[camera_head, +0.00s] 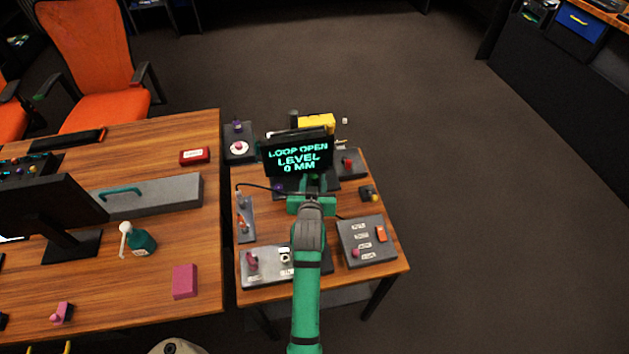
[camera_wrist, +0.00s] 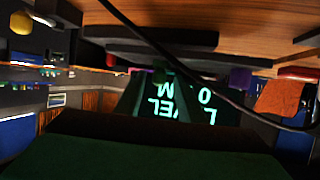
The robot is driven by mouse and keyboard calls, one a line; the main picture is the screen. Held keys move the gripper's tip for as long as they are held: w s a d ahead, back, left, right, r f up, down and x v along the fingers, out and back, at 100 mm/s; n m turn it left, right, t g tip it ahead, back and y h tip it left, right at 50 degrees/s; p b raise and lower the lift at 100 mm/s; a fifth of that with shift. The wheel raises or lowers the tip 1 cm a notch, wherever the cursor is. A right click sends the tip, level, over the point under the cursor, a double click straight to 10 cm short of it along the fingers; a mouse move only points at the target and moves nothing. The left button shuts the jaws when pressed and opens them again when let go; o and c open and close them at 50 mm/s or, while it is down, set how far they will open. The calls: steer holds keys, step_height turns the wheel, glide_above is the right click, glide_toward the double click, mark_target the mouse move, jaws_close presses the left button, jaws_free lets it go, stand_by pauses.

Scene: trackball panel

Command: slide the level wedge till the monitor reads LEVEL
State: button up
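The monitor (camera_head: 298,155) stands at the back of the small wooden table and reads "LOOP OPEN", "LEVEL", "0 MM" in cyan. Part of this text shows upside down in the wrist view on the screen (camera_wrist: 180,105). My gripper (camera_head: 314,184) reaches over the table, its fingers just in front of the monitor's lower edge. A small green piece (camera_head: 314,176) shows near the fingertips, and a green patch (camera_wrist: 160,72) shows there in the wrist view. I cannot tell whether it is the level wedge or whether the fingers hold it. My arm hides what is below.
Grey control panels with knobs and buttons surround my arm: front right (camera_head: 367,241), front left (camera_head: 262,265), left (camera_head: 245,218) and back left (camera_head: 240,143). A dark cable (camera_wrist: 215,82) crosses the wrist view close up. A yellow object (camera_head: 316,121) is behind the monitor.

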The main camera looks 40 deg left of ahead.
steer(key=v, duration=1)
steer(key=shift+d+r, duration=0.2)
steer(key=shift+d, duration=0.05)
